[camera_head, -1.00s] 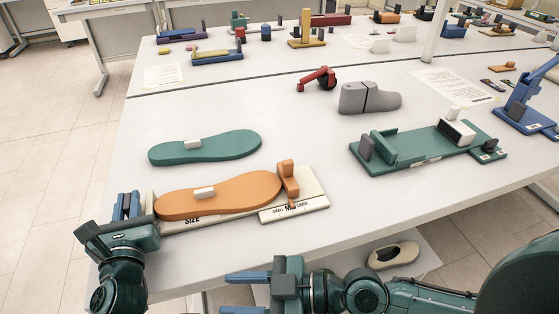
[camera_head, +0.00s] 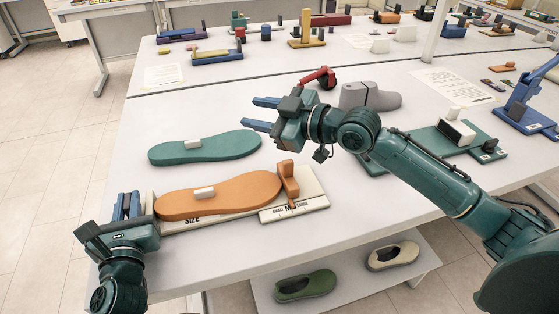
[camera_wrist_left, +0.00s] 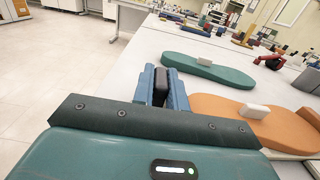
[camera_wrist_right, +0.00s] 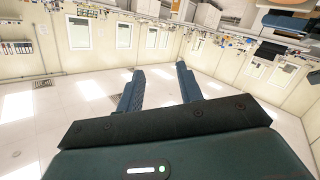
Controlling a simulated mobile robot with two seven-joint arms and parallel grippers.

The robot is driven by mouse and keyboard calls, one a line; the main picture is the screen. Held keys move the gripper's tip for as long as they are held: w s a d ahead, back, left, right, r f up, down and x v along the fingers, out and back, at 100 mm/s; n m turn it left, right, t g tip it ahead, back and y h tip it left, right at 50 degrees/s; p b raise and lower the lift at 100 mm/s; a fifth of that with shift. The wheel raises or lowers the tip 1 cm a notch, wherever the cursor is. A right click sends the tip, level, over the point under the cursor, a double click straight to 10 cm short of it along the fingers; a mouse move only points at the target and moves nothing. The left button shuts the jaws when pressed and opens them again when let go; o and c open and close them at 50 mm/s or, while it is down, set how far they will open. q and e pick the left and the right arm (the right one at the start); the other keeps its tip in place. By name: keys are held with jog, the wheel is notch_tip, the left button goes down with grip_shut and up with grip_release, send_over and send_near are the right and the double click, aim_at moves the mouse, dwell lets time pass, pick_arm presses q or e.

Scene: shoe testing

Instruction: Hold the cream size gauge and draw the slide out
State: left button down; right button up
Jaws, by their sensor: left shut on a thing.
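The cream size gauge (camera_head: 318,203) lies near the table's front left edge, with a size scale at its right end. An orange sole (camera_head: 235,192) with a small white block on it lies along the gauge. The orange slide (camera_head: 289,182) stands upright beside the sole's right end, over the scale. My left gripper (camera_head: 127,203) is shut on a dark upright block (camera_wrist_left: 160,86) at the gauge's left end. My right gripper (camera_head: 256,112) is open and empty in the air beyond the gauge; its fingers also show apart in the right wrist view (camera_wrist_right: 160,88).
A teal sole (camera_head: 215,147) lies behind the gauge. A red tool (camera_head: 325,76), a grey foot form (camera_head: 372,97) and a green fixture (camera_head: 455,143) stand farther right, partly behind my right arm. Shoes (camera_head: 305,287) rest on a low shelf. Table right of the gauge is clear.

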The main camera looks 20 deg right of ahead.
jog(key=w+d+f+g+h, duration=0.2)
jog(key=g, duration=0.1)
jog(key=n+g+h, duration=0.4)
jog(key=n+g, duration=0.1)
jog(key=g, duration=0.4)
send_near(289, 161)
jog(key=shift+h, duration=0.3)
jog(key=x, duration=1)
jog(key=shift+a, duration=0.35)
grip_shut()
